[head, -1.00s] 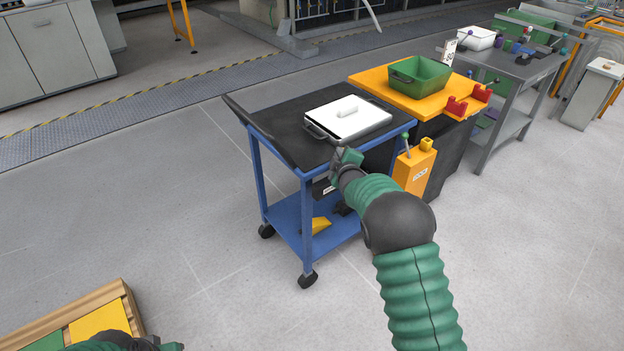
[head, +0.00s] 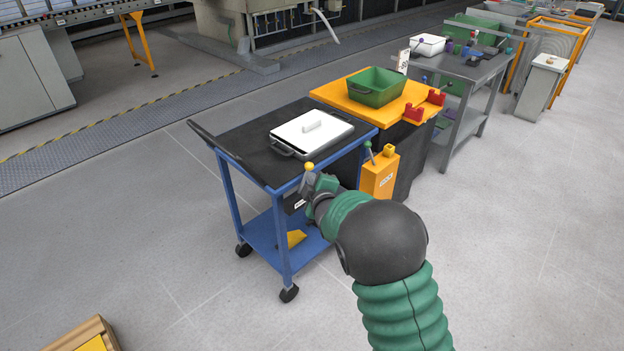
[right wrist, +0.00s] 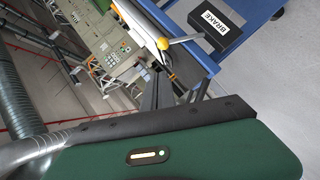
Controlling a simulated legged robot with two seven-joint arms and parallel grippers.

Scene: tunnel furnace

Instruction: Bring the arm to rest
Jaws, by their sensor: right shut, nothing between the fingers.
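My right arm, green and dark grey, reaches in from the bottom of the head view. Its gripper (head: 311,184) is shut and empty, at the near right corner of the blue cart (head: 283,245). A brake lever with a yellow knob (head: 309,167) shows just beyond the gripper. In the right wrist view the yellow knob (right wrist: 162,44) stands by a black box labelled BRAKE (right wrist: 217,32) on the cart's blue frame. I cannot tell whether the gripper touches the lever. My left gripper is out of view.
A white lidded tray (head: 312,132) sits on the cart's black top. To its right stand an orange post (head: 380,175), an orange table with a green bin (head: 375,88), and a grey bench (head: 470,70). A wooden crate edge (head: 85,335) shows bottom left. Floor on the right is clear.

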